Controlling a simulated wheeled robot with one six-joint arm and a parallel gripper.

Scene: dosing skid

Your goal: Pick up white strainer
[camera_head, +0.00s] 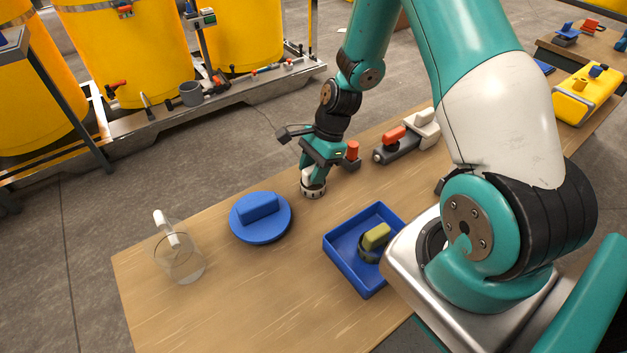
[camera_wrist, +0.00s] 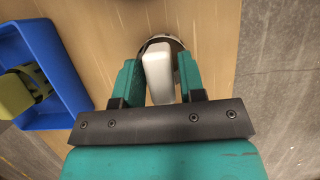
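The white strainer (camera_head: 313,189) stands on the wooden table, below my gripper (camera_head: 308,173) in the head view. Its round grey base with a notched rim shows under the fingers. In the wrist view its white handle (camera_wrist: 159,72) stands between the two green fingers of my gripper (camera_wrist: 158,68). The fingers are open and straddle the handle, with narrow gaps showing beside it. Part of the base is hidden behind the handle and the fingers.
A blue round lid (camera_head: 261,217) and a clear beaker (camera_head: 180,259) with a white handle lie left on the table (camera_head: 215,310). A blue tray (camera_head: 366,284) holding a yellow-green piece is in front. A grey device with a red part (camera_head: 395,142) is behind right.

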